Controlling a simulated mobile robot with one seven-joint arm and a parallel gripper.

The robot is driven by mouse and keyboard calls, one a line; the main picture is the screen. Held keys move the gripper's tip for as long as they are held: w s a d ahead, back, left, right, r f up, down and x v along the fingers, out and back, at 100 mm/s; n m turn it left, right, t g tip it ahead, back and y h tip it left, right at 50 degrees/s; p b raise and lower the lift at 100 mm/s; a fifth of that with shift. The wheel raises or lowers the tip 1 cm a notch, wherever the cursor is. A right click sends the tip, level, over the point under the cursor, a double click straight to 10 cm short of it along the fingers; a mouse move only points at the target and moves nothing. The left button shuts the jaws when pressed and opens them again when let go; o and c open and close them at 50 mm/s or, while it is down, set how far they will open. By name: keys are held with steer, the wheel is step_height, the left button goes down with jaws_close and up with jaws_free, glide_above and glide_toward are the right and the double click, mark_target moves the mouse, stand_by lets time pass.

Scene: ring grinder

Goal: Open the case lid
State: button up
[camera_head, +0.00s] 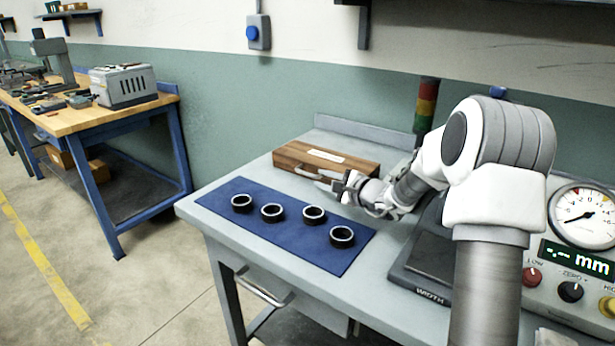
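The case (345,161) is a low brown wooden box with a pale label on top. It lies on the grey table near the back, with its lid down. A light handle (306,172) shows on its front face. My gripper (325,181) is at the front of the case, close to the right part of the handle, with its fingers pointing left. I cannot tell whether the fingers touch the handle or the case, or how far apart they are. My arm comes in from the right and hides the case's front right corner.
A blue mat (290,245) with several dark rings lies in front of the case. A measuring device (570,270) with a dial and a dark plate stands at the right. A signal light (427,105) stands behind my arm. The table's left back part is clear.

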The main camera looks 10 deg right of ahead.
mark_target(312, 175)
steer(key=x, duration=0.7)
steer(key=shift+w+a+f, duration=0.1)
steer(key=shift+w+a, duration=0.05)
steer(key=shift+w, duration=0.1)
steer(key=shift+c, duration=0.2)
jaws_close()
stand_by(1.0)
